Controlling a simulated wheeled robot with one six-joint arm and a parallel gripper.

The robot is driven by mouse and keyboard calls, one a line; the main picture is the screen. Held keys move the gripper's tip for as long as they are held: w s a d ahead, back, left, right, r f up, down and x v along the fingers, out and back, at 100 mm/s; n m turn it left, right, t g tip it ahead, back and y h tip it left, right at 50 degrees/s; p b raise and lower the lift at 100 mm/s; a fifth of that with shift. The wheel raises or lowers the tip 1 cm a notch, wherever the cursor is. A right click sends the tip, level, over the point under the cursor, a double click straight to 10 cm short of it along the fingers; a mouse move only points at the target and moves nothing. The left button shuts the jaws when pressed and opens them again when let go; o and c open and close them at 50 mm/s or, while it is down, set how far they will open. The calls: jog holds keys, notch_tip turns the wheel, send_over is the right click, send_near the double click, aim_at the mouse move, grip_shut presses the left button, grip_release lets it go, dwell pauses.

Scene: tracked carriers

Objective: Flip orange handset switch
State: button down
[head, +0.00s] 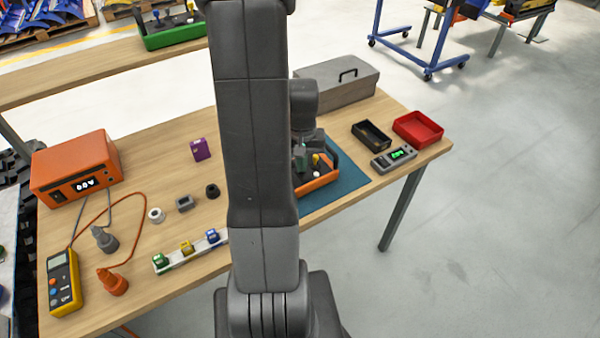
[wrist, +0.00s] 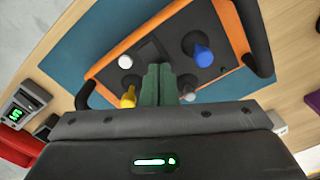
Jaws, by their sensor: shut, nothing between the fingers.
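The orange handset (head: 318,182) lies on a blue mat (head: 345,182) on the workbench; my arm hides much of it in the head view. In the wrist view the handset (wrist: 230,24) shows a dark face in an orange frame with black handles. On its face are a blue stick (wrist: 203,55), a yellow stick (wrist: 129,96), a white knob (wrist: 125,62) and a pale knob (wrist: 190,97) partly behind a finger. My gripper (wrist: 167,70) is shut and empty, its green fingers over the face between the knobs. I cannot tell whether they touch it, or which way any switch is set.
A grey toolbox (head: 338,88) stands behind the handset. A black bin (head: 371,134), a red bin (head: 418,128) and a meter (head: 394,158) are to its right. An orange power supply (head: 75,165), a yellow multimeter (head: 63,283) and small parts lie left of my arm.

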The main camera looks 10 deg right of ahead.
jog(key=shift+f, duration=0.25)
jog(key=shift+r, duration=0.2)
jog(key=shift+r+p, duration=2.55)
jog(key=shift+r, duration=0.85)
jog(key=shift+f, duration=0.2)
notch_tip(320, 180, down, 7)
jog(key=b, duration=0.5)
jog(key=shift+r, duration=0.2)
